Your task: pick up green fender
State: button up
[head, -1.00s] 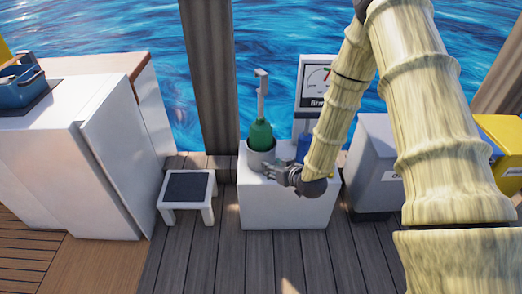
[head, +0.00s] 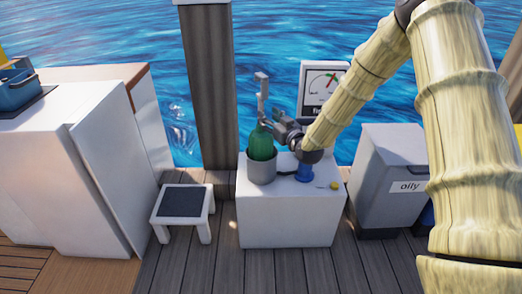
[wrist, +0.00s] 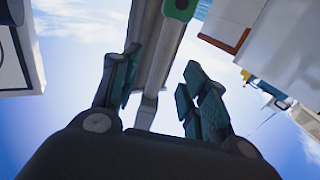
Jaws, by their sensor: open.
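The green fender (head: 262,146) stands upright in a grey pot (head: 262,170) on a white box, with a grey handle (head: 262,90) rising from its top. My gripper (head: 273,123) is open beside the fender's upper part, on its right. In the wrist view, part of the green fender (wrist: 180,8) shows at the top edge, and my open fingers (wrist: 160,68) lie on either side of the grey handle (wrist: 168,55). I cannot tell whether any finger touches it.
The white box (head: 285,218) also bears a blue item (head: 304,172) and a small yellow item (head: 334,185). A gauge sign (head: 322,88) stands behind. A wooden post (head: 205,90) is behind left, a low stool (head: 183,202) left, and a grey oily bin (head: 385,180) right.

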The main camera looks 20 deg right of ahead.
jog(key=x, duration=0.3)
jog(key=b+x, duration=0.1)
jog(key=x, duration=0.1)
jog(key=shift+f, duration=0.3)
jog(key=shift+w+a+r, duration=0.1)
jog(key=shift+w+a, duration=0.05)
jog(key=shift+w, duration=0.3)
jog(key=shift+c, duration=0.3)
grip_shut()
